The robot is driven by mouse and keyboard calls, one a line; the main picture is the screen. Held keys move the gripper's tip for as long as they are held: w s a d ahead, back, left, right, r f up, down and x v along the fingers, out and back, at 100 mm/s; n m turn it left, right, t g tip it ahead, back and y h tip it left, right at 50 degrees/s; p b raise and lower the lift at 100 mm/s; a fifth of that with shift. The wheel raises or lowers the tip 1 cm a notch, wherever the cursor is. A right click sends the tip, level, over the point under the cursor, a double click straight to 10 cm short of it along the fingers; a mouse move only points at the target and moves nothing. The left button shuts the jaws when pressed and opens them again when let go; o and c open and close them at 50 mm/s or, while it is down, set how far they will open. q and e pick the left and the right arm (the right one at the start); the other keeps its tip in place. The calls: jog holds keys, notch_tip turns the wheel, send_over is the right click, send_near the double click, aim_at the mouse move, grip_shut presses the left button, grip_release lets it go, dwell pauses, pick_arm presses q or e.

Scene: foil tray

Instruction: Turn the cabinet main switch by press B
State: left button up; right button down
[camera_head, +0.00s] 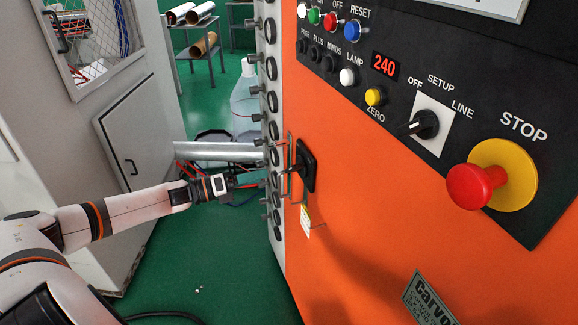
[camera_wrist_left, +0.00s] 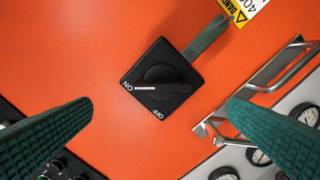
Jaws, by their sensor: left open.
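The main switch (camera_head: 306,166) is a black square plate with a rotary knob on the orange cabinet front (camera_head: 345,215), near its left edge. In the left wrist view the switch (camera_wrist_left: 162,78) sits between my fingers, with ON and OFF labels. The knob's white mark lies at ON. My left gripper (camera_head: 264,178) is just left of the switch in the head view. In the left wrist view its two green ridged fingers are wide apart, one on each side of the switch, with nothing between them that they touch. My right gripper is not in view.
A red STOP button (camera_head: 474,186) and a smaller black SETUP knob (camera_head: 424,125) are on the black panel. A metal handle (camera_wrist_left: 285,65) and gauges (camera_wrist_left: 260,157) lie close to my right-hand finger in the wrist view. A yellow danger tag (camera_wrist_left: 244,10) is above the switch.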

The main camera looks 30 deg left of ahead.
aim_at(288, 170)
pick_arm(q)
jog(key=p+x, duration=0.1)
jog(key=x, duration=0.8)
jog(key=shift+a+p, duration=0.15)
jog(key=shift+p, duration=0.25)
jog(key=shift+w+d, duration=0.25)
jog(key=shift+w, duration=0.05)
jog(key=shift+w+d+f, duration=0.15)
jog(key=shift+w, duration=0.15)
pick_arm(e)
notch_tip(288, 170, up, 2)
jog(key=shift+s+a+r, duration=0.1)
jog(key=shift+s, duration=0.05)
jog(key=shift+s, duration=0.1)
pick_arm(q)
jog(key=shift+c, duration=0.4)
jog(key=c, duration=0.9)
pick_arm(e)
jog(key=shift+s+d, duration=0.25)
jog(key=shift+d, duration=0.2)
